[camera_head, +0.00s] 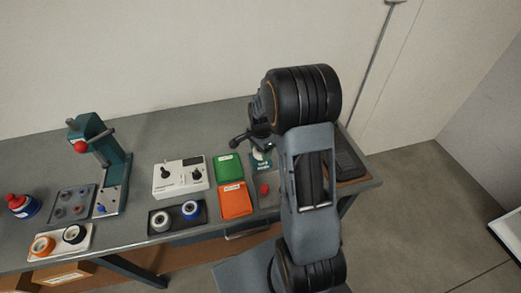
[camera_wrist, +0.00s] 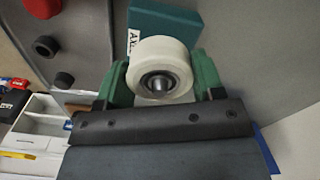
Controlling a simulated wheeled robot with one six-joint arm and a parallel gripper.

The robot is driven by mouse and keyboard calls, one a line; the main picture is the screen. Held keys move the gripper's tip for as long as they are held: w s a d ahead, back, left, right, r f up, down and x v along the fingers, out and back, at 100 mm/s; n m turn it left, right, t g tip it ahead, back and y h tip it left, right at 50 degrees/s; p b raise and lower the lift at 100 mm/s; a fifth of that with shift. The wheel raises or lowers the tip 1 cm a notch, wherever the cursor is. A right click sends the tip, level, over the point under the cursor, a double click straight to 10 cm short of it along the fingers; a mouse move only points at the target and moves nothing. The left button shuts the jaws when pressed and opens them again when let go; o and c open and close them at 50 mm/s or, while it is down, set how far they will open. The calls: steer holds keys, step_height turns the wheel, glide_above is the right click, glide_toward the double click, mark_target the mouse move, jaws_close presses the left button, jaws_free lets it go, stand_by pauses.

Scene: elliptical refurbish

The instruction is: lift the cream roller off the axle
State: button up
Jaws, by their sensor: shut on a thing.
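The cream roller (camera_wrist: 160,62) shows in the wrist view between the two green fingers of my gripper (camera_wrist: 160,80), which is shut on its sides. A round metal end, seemingly the axle (camera_wrist: 158,84), shows in the roller's dark centre. I cannot tell how far the roller sits along it. A teal block (camera_wrist: 172,19) with a partly hidden white label lies behind the roller. In the head view a teal stand (camera_head: 262,168) shows beside my arm, which hides most of the roller area.
Green (camera_head: 228,167) and orange (camera_head: 235,200) bins lie left of the stand. Further left are a white control box (camera_head: 180,172), a black tray (camera_head: 176,228) with two rollers and a teal press (camera_head: 108,150). A grey plate with dark knobs (camera_wrist: 65,80) shows in the wrist view.

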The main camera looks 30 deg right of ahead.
steer(key=shift+r+p, duration=1.8)
steer(key=shift+r, duration=0.85)
